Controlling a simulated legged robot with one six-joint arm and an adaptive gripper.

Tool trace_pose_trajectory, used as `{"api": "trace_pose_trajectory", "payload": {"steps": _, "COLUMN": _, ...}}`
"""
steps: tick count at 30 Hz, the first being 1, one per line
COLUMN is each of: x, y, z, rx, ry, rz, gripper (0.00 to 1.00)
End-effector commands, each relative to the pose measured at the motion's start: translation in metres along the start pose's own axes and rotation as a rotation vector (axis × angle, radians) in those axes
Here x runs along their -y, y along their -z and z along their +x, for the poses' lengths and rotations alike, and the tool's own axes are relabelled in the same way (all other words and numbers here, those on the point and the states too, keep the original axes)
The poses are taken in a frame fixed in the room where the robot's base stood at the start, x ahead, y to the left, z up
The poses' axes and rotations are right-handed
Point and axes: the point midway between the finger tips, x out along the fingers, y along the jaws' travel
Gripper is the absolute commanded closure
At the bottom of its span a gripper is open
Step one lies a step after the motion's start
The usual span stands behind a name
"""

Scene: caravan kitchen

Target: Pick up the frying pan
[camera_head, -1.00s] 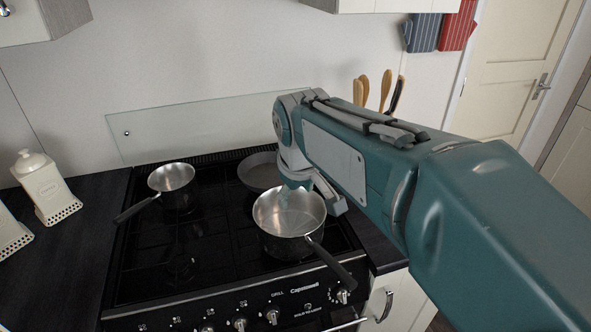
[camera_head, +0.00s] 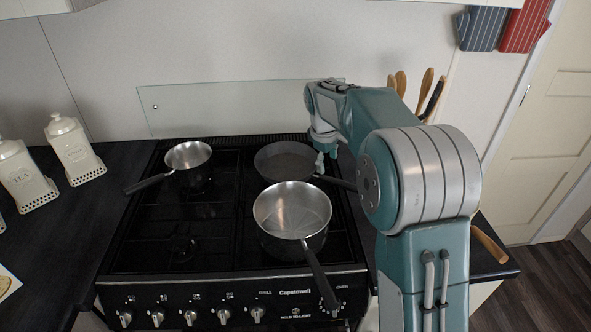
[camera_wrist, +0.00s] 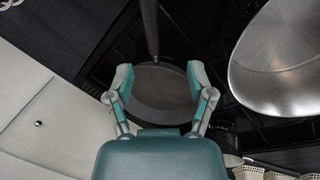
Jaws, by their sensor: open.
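The dark frying pan (camera_head: 284,162) sits on the back right of the hob, its handle pointing right and toward the front, partly behind my arm. My gripper (camera_head: 322,160) is over the pan's right side near where the handle begins. In the wrist view the frying pan (camera_wrist: 158,88) lies between and beyond the two open fingers of my gripper (camera_wrist: 160,82), with its handle (camera_wrist: 149,25) running up the picture. The fingers are apart and hold nothing. I cannot tell how far above the pan they are.
A steel saucepan (camera_head: 290,212) stands in front of the frying pan, its handle toward the front; it also shows in the wrist view (camera_wrist: 285,60). A smaller saucepan (camera_head: 188,158) stands at the back left. A glass splashback (camera_head: 230,108) rises behind the hob. Wooden utensils (camera_head: 428,85) stand behind my arm.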

Motion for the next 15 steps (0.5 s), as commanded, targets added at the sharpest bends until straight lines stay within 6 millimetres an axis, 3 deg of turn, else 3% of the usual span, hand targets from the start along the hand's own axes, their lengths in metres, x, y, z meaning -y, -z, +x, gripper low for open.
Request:
{"api": "trace_pose_trajectory", "payload": {"steps": 3, "x": -0.004, "y": -0.006, "z": 0.023, "rx": -0.001, "ry": 0.007, "rz": 0.004, "gripper": 0.31}}
{"api": "trace_pose_trajectory", "payload": {"steps": 11, "x": -0.007, "y": -0.009, "z": 0.047, "rx": -0.004, "ry": 0.009, "rz": 0.006, "gripper": 0.31}}
{"api": "trace_pose_trajectory", "payload": {"steps": 15, "x": -0.006, "y": -0.007, "z": 0.069, "rx": -0.001, "ry": 0.007, "rz": 0.005, "gripper": 0.31}}
